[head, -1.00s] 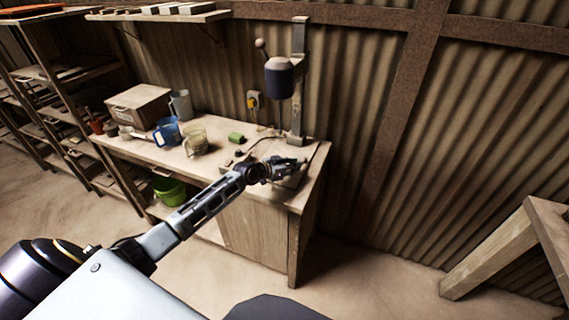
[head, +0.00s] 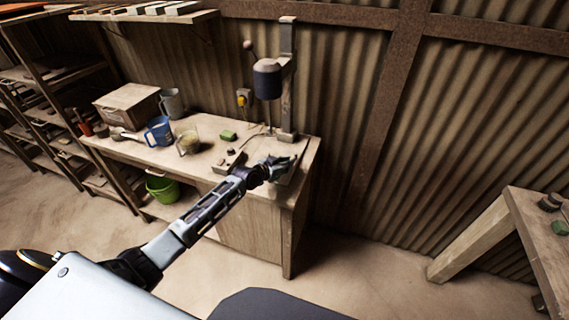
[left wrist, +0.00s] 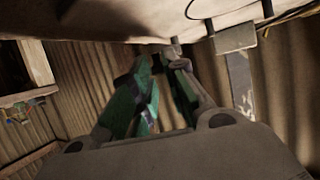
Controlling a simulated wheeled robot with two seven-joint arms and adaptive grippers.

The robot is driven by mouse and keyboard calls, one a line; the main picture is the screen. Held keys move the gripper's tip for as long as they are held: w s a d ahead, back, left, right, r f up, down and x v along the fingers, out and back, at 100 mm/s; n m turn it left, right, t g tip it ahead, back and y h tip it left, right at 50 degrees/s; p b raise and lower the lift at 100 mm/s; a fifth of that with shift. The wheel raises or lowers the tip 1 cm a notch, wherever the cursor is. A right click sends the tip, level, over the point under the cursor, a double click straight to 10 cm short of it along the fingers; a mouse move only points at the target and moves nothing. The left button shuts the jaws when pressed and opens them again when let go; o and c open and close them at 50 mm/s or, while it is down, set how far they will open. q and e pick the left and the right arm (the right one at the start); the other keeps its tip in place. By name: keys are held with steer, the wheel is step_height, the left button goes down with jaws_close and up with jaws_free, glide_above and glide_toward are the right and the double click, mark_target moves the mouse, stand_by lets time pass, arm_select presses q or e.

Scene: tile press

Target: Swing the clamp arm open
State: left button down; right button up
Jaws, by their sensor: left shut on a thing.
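My left gripper (head: 279,165) reaches over the right end of the workbench, at the foot of the press. In the left wrist view its green-padded fingers (left wrist: 165,80) come together on a small grey end piece (left wrist: 173,49), which looks like the clamp arm's end. The rest of the clamp arm is hard to make out, as my gripper covers it in the head view. The press has a dark cylindrical head (head: 267,80) on an upright grey column (head: 287,75) at the back of the bench. My right gripper is not in view.
A second table (head: 535,225) is at the right. The floor between is clear.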

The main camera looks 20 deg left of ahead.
arm_select(q)
steer(key=c, duration=1.7)
jaws_free()
steer(key=shift+d, duration=0.1)
steer(key=shift+o, duration=1.4)
steer(key=shift+w, duration=0.2)
steer(key=shift+s, duration=0.25)
steer(key=shift+v, duration=1.9)
steer(key=v, duration=0.7)
steer(key=shift+s, duration=0.3)
steer(key=shift+r, duration=0.15)
